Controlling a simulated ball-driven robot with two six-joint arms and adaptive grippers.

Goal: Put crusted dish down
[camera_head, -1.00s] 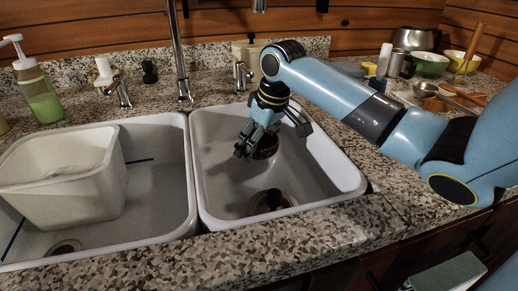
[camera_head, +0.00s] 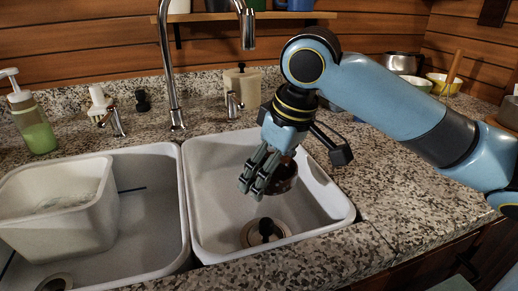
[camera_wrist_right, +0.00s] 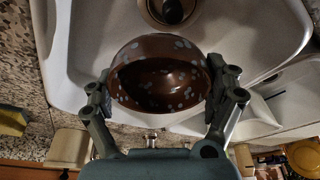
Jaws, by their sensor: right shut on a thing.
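The crusted dish is a dark brown bowl with pale spots (camera_head: 284,178). It also shows in the right wrist view (camera_wrist_right: 160,75), between the two fingers. My right gripper (camera_head: 258,180) is shut on the bowl and holds it in or over the right sink basin (camera_head: 215,160). In the head view the fingers hide part of the bowl. Whether the bowl touches the basin, I cannot tell. My left gripper is not in view.
The right basin has a drain (camera_head: 264,232) and is otherwise clear. The left basin holds a white tub (camera_head: 65,215). A tall faucet (camera_head: 172,70) stands behind the basins. A soap bottle (camera_head: 36,125) stands at the far left.

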